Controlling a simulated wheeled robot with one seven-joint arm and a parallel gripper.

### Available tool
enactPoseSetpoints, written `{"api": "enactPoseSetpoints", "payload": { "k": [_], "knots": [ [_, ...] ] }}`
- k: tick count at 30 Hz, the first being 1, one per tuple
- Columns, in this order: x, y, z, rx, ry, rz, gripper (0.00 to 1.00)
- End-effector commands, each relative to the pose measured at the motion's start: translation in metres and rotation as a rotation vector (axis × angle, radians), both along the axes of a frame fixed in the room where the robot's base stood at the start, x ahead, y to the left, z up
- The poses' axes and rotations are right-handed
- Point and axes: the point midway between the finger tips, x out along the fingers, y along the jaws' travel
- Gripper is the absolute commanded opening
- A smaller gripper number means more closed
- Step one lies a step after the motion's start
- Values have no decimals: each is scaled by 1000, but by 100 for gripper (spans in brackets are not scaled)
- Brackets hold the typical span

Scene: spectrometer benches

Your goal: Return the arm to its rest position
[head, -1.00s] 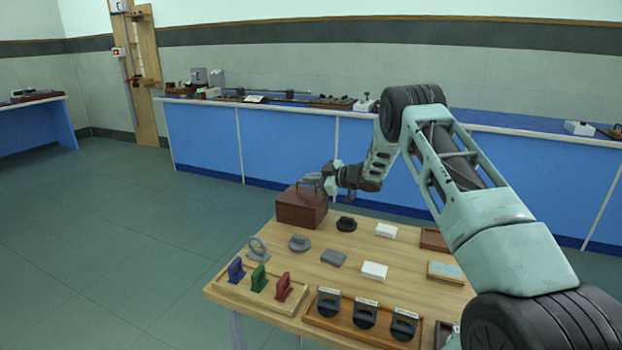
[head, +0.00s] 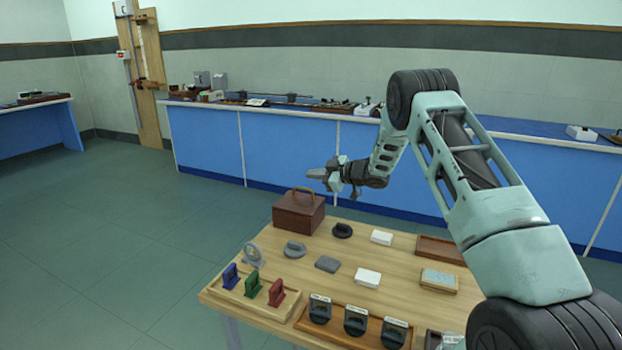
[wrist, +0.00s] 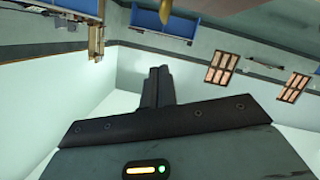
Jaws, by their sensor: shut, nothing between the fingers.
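My gripper (head: 318,176) is in the air above and slightly right of the brown box with a handle (head: 299,211), clear of it in the head view. My arm reaches in from the right, bent at the elbow. In the wrist view my gripper's dark fingers (wrist: 157,84) are together with nothing between them. That view looks toward the walls of the room, past the fingers, and shows no table items near them.
The wooden table (head: 228,297) below holds blue, green and red pieces, dark labelled holders, white and grey blocks, and trays. A long blue bench (head: 205,140) runs behind. Open floor (head: 110,230) lies left of the table.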

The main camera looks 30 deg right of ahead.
Motion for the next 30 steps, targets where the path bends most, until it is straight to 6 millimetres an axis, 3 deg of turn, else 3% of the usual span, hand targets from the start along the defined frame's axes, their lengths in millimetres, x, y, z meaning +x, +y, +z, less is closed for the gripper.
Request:
{"api": "enactPoseSetpoints", "payload": {
  "k": [9,21,23,26,30],
  "knots": [
    [-45,-28,14,0,-3,-2,0],
    [-56,-33,18,0,-2,0,0],
    [-50,-23,25,0,0,-14,0],
    [-36,15,44,-1,21,-63,0],
    [-32,105,75,8,128,-174,0]
  ]
}}
